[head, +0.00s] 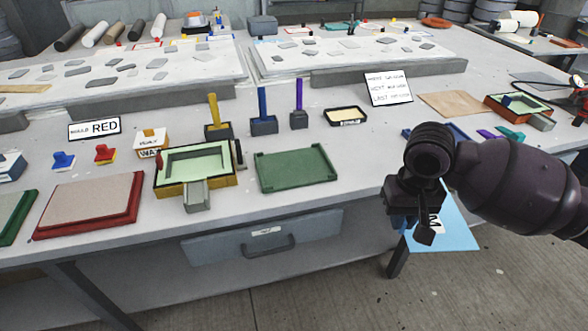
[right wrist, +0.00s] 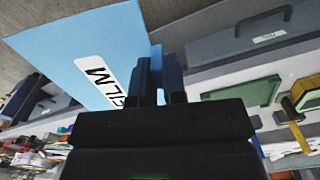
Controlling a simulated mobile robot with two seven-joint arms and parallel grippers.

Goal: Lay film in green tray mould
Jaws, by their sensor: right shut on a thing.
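The film is a light blue sheet (head: 458,232) with a white label reading FILM. In the right wrist view the film (right wrist: 75,55) is held by one edge between the fingers of the right gripper (right wrist: 160,85). The green tray mould (head: 297,170) is a shallow dark green tray, empty, flat on the table to the left of the gripper. It also shows in the right wrist view (right wrist: 245,93). My left gripper is out of view.
A yellow-sided mould with a pale green top (head: 167,182) stands left of the tray. Blue and purple upright-handled tools (head: 262,105) and a small yellow-filled tray (head: 347,116) stand behind it. A drawer (head: 265,238) is below. The table between the tray and gripper is clear.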

